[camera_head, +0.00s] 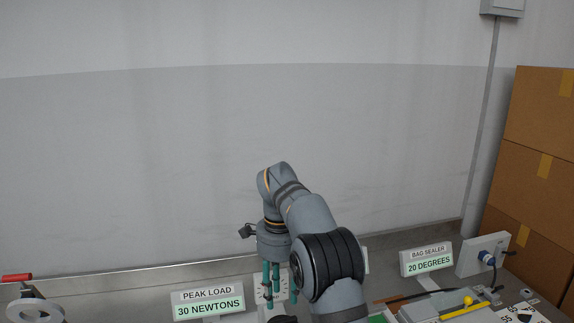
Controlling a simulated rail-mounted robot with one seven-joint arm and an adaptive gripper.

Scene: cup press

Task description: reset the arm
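My arm rises from the bottom edge, bends at the elbow and comes down beyond it. My gripper (276,288), with teal fingers, points down near the middle of the bench. My own forearm and elbow cover part of it. I cannot tell how far apart the fingertips are or whether anything is between them. A white panel with dark marks (260,291) shows partly behind the fingers.
A "PEAK LOAD 30 NEWTONS" sign (208,301) stands left of my gripper. A "BAG SEALER 20 DEGREES" sign (427,260), a grey box with a blue knob (484,255) and a yellow lever (458,308) are right. A red handle (17,277) is far left. Cardboard boxes (538,165) stack at right.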

